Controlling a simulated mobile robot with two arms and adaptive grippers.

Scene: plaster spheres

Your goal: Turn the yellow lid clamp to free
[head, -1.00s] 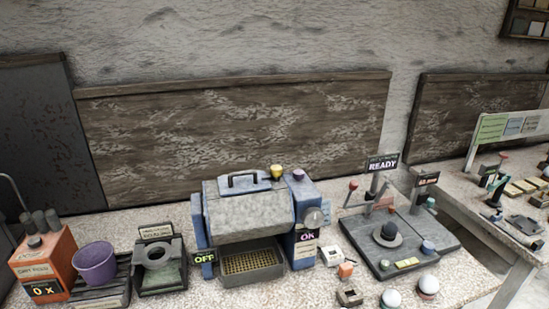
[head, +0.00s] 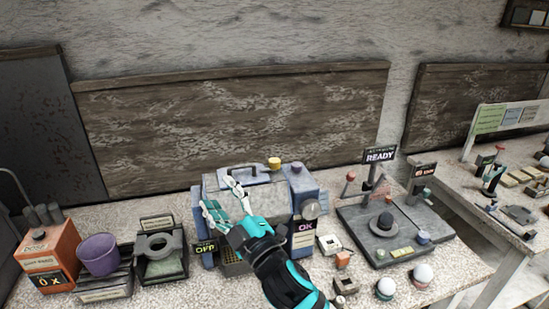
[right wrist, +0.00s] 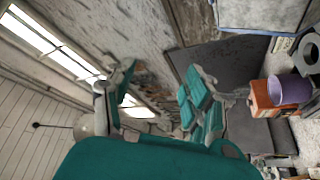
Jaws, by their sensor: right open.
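The yellow lid clamp (head: 274,163) is a small knob at the top back of the blue-grey machine (head: 307,190), near the right end of its grey lid (head: 218,182). A purple knob (head: 297,168) stands just right of it. My right gripper (head: 221,195) is open and empty in front of the lid, left of the yellow clamp and apart from it. My left gripper is not in view.
Left of the machine stand a black-framed holder (head: 162,252), a purple bucket (head: 98,254) and an orange box (head: 48,255). Right of it are small blocks, white spheres (head: 422,273) and a dark station with a READY sign (head: 380,156). A wooden board (head: 235,115) leans behind.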

